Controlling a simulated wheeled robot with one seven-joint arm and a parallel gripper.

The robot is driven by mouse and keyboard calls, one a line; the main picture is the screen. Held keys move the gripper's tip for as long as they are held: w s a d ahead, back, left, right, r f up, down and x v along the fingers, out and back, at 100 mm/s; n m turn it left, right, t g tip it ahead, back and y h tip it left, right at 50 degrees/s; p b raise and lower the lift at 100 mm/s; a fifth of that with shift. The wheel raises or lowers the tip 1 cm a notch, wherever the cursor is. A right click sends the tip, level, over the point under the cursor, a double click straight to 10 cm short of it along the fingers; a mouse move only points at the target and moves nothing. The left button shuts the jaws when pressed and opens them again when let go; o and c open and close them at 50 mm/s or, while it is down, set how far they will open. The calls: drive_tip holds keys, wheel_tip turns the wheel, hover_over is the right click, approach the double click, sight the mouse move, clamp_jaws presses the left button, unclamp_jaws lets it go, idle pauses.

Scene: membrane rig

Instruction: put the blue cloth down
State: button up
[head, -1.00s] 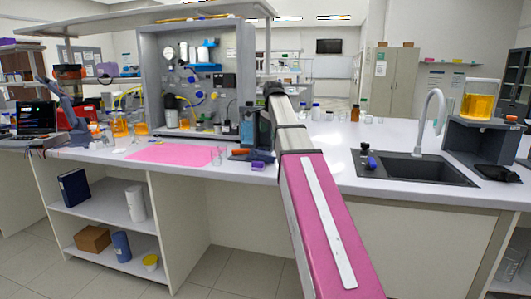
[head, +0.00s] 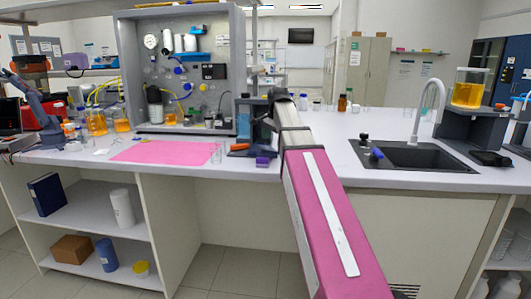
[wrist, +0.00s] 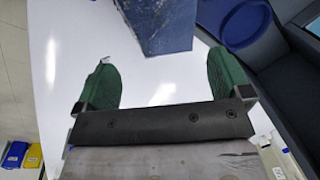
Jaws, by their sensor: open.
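My gripper (wrist: 162,62) is open in the wrist view, with its two green fingers wide apart and nothing between them. A blue, flat-sided piece with a mottled surface, apparently the blue cloth (wrist: 165,27), lies just beyond the fingertips at the top of the picture. It is apart from both fingers and cut off by the frame edge. In the head view my arm reaches over the bench and hides the gripper, and I cannot clearly pick out the cloth there.
The white bench (head: 310,150) holds a pink mat (head: 165,151), glass beakers (head: 216,153) and a rig panel (head: 190,70) at left. A dark sink (head: 415,156) with a tap is at right. In the wrist view a dark blue round thing (wrist: 245,22) is close to the right finger.

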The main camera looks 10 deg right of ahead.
sight(271, 148)
drive_tip(key=shift+w+a+f, duration=0.15)
drive_tip(key=shift+w+f, duration=0.05)
drive_tip(key=shift+f, duration=0.65)
drive_tip(key=shift+w+a+f, duration=0.1)
drive_tip(key=shift+w+f, duration=0.1)
drive_tip(key=shift+f, duration=0.7)
drive_tip(key=shift+w+a+f, duration=0.15)
drive_tip(key=shift+w+f, duration=0.05)
drive_tip(key=shift+f, duration=0.65)
drive_tip(key=c, duration=1.1)
drive_tip(key=shift+r, duration=0.1)
